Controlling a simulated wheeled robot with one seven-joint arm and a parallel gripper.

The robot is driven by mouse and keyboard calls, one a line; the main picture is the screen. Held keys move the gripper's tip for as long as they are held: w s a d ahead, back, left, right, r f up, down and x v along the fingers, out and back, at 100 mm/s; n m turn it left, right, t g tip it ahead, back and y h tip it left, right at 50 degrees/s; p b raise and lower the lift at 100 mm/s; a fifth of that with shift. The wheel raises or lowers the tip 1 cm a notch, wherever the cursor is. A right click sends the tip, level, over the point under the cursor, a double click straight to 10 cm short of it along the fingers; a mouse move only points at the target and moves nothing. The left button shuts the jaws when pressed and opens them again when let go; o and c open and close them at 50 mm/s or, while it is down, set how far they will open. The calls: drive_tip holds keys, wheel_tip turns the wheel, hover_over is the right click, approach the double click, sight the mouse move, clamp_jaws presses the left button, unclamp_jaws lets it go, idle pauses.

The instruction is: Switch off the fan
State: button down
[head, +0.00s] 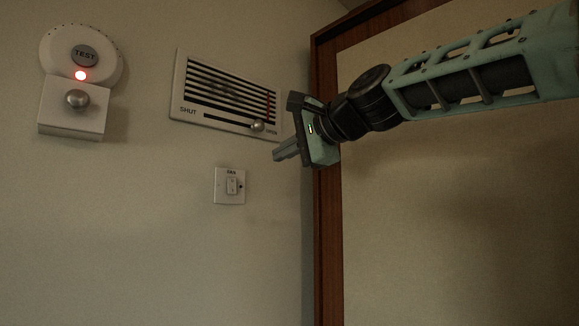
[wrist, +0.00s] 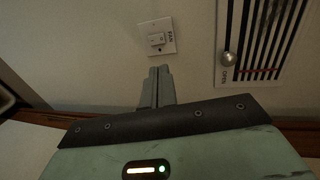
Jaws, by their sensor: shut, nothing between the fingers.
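The fan switch (head: 230,186) is a small white wall plate with a rocker in its middle and a short label above it. Which way the rocker is pressed is too small to tell.
A wall vent (head: 226,92) with a slider knob (head: 257,127) near OPEN is above the switch. A round TEST alarm (head: 82,55) with a lit red light and a knobbed box (head: 73,108) are at left. A brown door frame (head: 327,230) is at right. The wall below the switch is clear.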

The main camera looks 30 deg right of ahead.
drive_tip(key=shift+s+d+r+b, duration=0.15)
drive_tip(key=shift+s+d+b, duration=0.05)
drive_tip(key=shift+s+b, duration=0.55)
drive_tip(key=s+a+f+n+g, duration=0.3)
drive_tip(key=a+f+n, duration=0.15)
drive_tip(key=f, duration=0.65)
drive_tip(key=s+a+f+n+g, duration=0.25)
drive_tip(key=a+f, duration=0.25)
drive_tip(key=f, duration=0.5)
drive_tip(key=s+a+f+n+g, duration=0.2)
drive_tip(key=a+f+n+g, duration=0.15)
drive_tip(key=f, duration=0.75)
drive_tip(key=s+d+f+n+g+h, duration=0.1)
drive_tip(key=s+f+n+g+h, duration=0.3)
drive_tip(key=s+f+n, duration=0.7)
drive_tip(key=s+f+g, duration=0.1)
drive_tip(key=s+f, duration=0.6)
drive_tip(key=s, duration=0.1)
drive_tip(key=shift+d+f+n, duration=0.25)
drive_tip(key=shift+d+n, duration=0.05)
drive_tip(key=shift+n, duration=0.05)
